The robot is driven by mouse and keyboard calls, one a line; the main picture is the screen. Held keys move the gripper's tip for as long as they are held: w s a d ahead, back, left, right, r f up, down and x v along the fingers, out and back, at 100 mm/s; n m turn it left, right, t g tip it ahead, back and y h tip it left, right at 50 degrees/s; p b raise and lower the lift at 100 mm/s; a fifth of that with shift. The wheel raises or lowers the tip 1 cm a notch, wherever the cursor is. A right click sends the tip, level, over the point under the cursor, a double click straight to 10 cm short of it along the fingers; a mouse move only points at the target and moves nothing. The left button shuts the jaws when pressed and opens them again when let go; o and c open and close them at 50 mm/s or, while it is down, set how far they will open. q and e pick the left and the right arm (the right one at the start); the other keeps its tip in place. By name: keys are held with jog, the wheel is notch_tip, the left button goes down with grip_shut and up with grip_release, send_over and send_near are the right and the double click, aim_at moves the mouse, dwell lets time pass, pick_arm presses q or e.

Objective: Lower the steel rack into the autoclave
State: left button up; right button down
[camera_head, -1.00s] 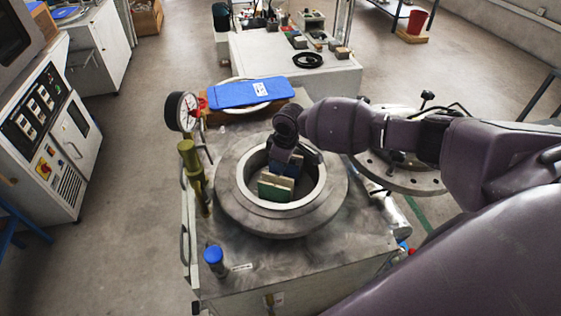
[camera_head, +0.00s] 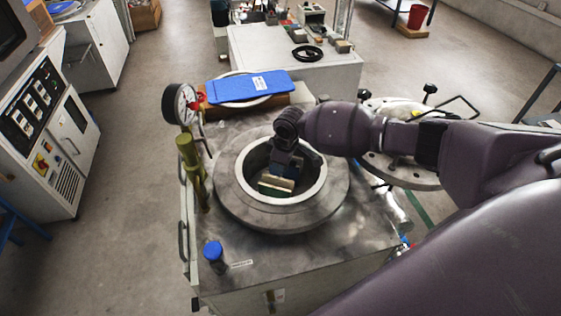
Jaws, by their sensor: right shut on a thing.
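The autoclave (camera_head: 232,205) is a round steel vessel with a thick rim and an open mouth, set in a metal-topped cabinet. My right gripper (camera_head: 284,168) points down into the mouth and is shut on the steel rack. The rack itself is mostly hidden by the gripper and the vessel wall. The tiles in it (camera_head: 277,184), cream, green and blue, show inside the mouth, below the rim. My left gripper is not in view.
The open lid (camera_head: 400,178) stands to the right of the mouth, behind my right arm. A pressure gauge (camera_head: 180,103) and a brass valve (camera_head: 192,160) rise at the left. A blue pad (camera_head: 248,87) lies behind. A blue-capped post (camera_head: 213,252) stands at the front left.

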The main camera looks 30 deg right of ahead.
jog(key=shift+w+f, duration=0.1)
jog(key=shift+f, duration=0.55)
jog(key=shift+f+b, duration=0.8)
jog(key=shift+f, duration=1.15)
jog(key=shift+f+b, duration=0.45)
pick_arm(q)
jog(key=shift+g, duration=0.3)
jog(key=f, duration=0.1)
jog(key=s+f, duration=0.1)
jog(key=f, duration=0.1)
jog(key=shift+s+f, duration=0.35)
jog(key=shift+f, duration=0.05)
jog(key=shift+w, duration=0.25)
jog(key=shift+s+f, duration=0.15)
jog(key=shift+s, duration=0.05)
pick_arm(e)
jog(key=shift+a+f, duration=0.1)
jog(key=shift+f, duration=0.35)
